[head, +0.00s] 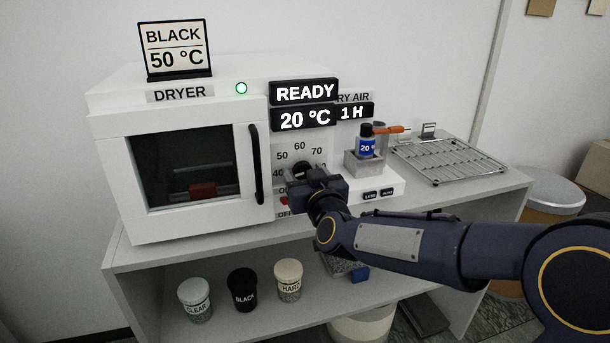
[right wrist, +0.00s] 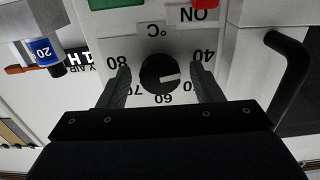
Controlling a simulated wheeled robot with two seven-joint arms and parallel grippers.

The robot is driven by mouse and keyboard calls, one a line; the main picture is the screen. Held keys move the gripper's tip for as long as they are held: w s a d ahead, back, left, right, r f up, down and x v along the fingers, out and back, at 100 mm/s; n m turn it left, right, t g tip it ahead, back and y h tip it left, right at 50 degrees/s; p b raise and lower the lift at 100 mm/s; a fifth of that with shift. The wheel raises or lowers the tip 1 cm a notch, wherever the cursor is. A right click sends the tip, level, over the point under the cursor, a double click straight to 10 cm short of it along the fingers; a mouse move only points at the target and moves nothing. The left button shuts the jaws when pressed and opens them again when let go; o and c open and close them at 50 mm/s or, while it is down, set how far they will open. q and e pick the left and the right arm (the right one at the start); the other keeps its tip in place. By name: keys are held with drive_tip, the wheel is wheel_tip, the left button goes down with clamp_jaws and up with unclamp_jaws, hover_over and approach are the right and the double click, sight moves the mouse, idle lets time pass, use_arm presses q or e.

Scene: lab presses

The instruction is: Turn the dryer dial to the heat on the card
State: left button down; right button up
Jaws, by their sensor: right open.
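The card (head: 176,49) on top of the white dryer (head: 190,222) reads BLACK 50 °C. The black round dial (right wrist: 158,73) shows in the right wrist view, upside down, with printed 40, 60, 70 and 80 around it. In the head view, my right gripper (head: 318,185) mostly covers the dial. My right gripper (right wrist: 160,70) is open, one finger on each side of the dial, with gaps visible. My left gripper is not in view.
Dryer displays read READY (head: 304,92), 20 °C and 1 H; a green light (head: 241,88) glows. The door handle (head: 256,163) is left of the dial. Labelled jars (head: 243,290) stand on the lower shelf.

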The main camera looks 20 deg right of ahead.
drive_tip(key=c, duration=1)
drive_tip(key=shift+f+m+b, duration=0.15)
drive_tip(key=shift+m+b, duration=0.55)
drive_tip(key=shift+m, duration=0.3)
drive_tip(key=m+b, duration=0.1)
drive_tip(key=m, duration=0.1)
drive_tip(key=shift+m, duration=0.3)
drive_tip(key=shift+m+b, duration=1.35)
drive_tip(key=shift+m, duration=1.25)
drive_tip(key=o, duration=1)
